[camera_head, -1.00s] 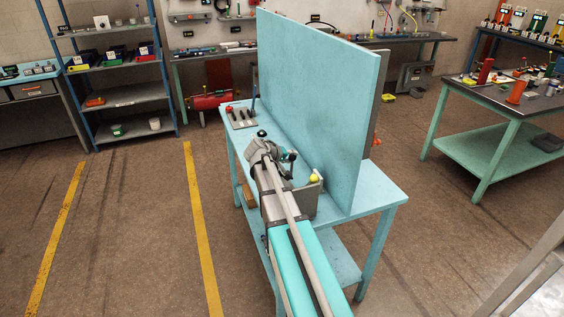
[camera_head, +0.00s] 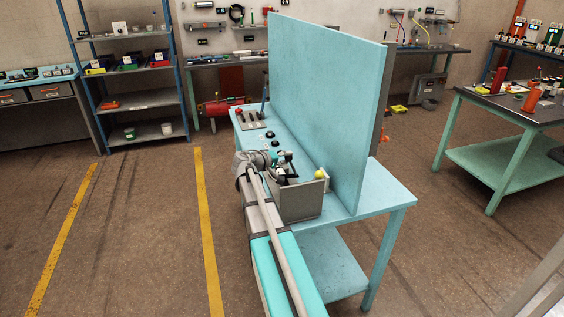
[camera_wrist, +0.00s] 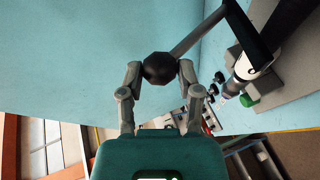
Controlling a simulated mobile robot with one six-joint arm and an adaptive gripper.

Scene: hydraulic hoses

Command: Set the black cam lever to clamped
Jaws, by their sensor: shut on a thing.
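In the wrist view, my gripper (camera_wrist: 160,72) has its two fingers closed on a round black knob (camera_wrist: 160,67). The knob sits at the end of a grey rod (camera_wrist: 200,32), which runs up and right to a black bracket (camera_wrist: 247,32). This looks like the cam lever. In the head view, my gripper (camera_head: 287,163) is over the blue bench, at the grey box. The lever is too small and covered there to read its angle.
The light blue bench (camera_head: 375,200) carries a tall blue panel (camera_head: 325,95) close on the right. An open grey box (camera_head: 298,204) and a yellow ball (camera_head: 320,175) are beside my gripper. A plate with levers (camera_head: 252,118) stands at the bench's far end.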

